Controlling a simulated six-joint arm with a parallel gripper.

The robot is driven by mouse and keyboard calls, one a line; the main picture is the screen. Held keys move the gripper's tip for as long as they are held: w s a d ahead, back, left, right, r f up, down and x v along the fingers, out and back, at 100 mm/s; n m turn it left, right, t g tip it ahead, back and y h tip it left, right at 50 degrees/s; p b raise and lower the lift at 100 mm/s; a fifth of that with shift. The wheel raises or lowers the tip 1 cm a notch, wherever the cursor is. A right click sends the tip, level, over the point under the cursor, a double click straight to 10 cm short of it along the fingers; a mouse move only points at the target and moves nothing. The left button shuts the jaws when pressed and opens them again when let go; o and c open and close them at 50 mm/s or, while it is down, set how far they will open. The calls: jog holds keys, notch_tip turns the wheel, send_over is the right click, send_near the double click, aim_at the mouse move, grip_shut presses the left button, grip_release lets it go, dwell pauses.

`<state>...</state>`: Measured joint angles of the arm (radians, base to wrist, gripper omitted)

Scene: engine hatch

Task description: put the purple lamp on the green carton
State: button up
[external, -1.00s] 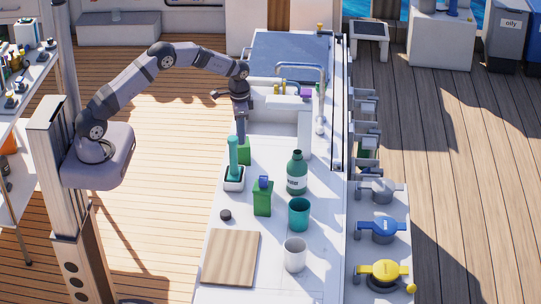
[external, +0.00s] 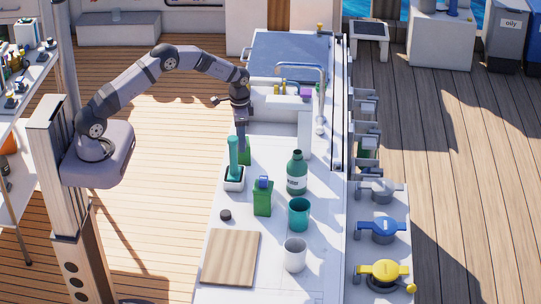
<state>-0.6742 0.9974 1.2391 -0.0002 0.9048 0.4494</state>
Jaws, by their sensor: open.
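A small purple object (external: 305,93) sits at the back edge of the sink, by the tap; it is too small to tell whether it is the lamp. A green carton-like box with a blue top (external: 263,200) stands upright on the white counter. Another green block (external: 245,152) stands farther back, partly hidden by my gripper (external: 241,143). My gripper points down, open, right at this rear block; I cannot tell whether its fingers are around it or in front of it.
A teal brush in a white holder (external: 234,178) stands just in front of my gripper. A green bottle (external: 297,175), a teal cup (external: 299,213), a white cup (external: 294,256), a dark puck (external: 225,215) and a wooden board (external: 230,257) occupy the counter. The tap (external: 320,95) arches over the sink.

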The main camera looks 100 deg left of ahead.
notch_tip(320, 180, up, 12)
jog(key=b, duration=0.4)
jog(key=shift+r, duration=0.15)
jog(key=shift+m, duration=0.3)
jog(key=d, duration=0.8)
jog(key=shift+w+d+r, duration=0.1)
jog(key=shift+d+r, duration=0.25)
jog(key=shift+d, duration=0.05)
jog(key=s+d, duration=0.4)
jog(key=d, duration=0.7)
jog(key=s+d+f+m, duration=0.1)
jog(key=s+d+f, duration=0.1)
jog(key=s+d, duration=0.4)
jog(key=s+d+f+m, duration=0.1)
jog(key=s+d+f, duration=0.2)
jog(key=s+d, duration=0.4)
jog(key=shift+s+d, duration=0.15)
jog(key=shift+s, duration=1.1)
jog(key=shift+o, duration=0.5)
